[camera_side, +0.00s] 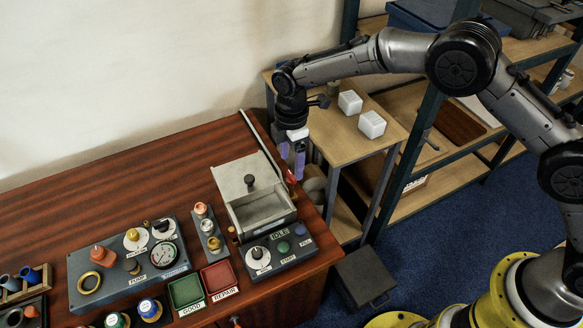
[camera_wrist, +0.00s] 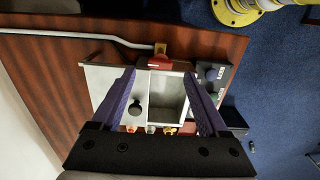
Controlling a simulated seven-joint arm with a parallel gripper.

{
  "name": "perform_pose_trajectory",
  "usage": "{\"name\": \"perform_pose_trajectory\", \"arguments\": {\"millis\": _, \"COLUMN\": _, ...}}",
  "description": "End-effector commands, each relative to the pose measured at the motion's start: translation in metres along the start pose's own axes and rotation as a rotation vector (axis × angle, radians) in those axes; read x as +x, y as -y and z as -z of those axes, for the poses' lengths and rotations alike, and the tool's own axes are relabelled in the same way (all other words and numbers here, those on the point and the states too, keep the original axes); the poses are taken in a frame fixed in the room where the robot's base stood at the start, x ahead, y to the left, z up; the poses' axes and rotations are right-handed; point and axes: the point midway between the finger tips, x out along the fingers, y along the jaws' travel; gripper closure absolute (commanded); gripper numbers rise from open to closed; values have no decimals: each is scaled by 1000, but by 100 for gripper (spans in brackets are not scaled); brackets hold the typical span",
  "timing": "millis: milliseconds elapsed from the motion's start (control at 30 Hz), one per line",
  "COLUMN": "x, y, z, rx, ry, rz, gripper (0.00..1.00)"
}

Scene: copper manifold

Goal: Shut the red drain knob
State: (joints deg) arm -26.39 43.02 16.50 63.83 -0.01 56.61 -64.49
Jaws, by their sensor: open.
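A red knob (camera_wrist: 160,63) sits on a brass fitting (camera_wrist: 160,48) at the end of a pale pipe (camera_wrist: 90,38) in the wrist view. In the side view the red knob (camera_side: 290,178) shows at the right edge of the wooden table, just below my gripper (camera_side: 292,164). My gripper (camera_wrist: 159,75) is open and empty, with its purple fingers pointing down. In the wrist view the knob appears between and slightly beyond the two fingertips. I cannot tell the height gap or whether the valve is turned open or shut.
A grey box (camera_side: 262,211) with a dark-knobbed lid (camera_side: 247,178) stands beside the pipe. A control panel (camera_side: 281,249) lies in front. Green (camera_side: 186,292) and red (camera_side: 218,276) bins and a gauge panel (camera_side: 128,262) are further left. A side table (camera_side: 350,140) stands behind right.

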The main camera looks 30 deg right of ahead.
Motion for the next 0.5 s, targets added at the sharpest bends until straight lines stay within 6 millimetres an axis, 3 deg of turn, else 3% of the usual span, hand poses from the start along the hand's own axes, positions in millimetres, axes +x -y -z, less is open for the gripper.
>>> {"name": "perform_pose_trajectory", "arguments": {"millis": 200, "x": -50, "y": -1, "z": 0, "rx": 0, "ry": -2, "rz": -4, "gripper": 22}}
{"name": "perform_pose_trajectory", "arguments": {"millis": 500, "x": -92, "y": 0, "z": 0, "rx": -1, "ry": -1, "rz": -2, "gripper": 22}}
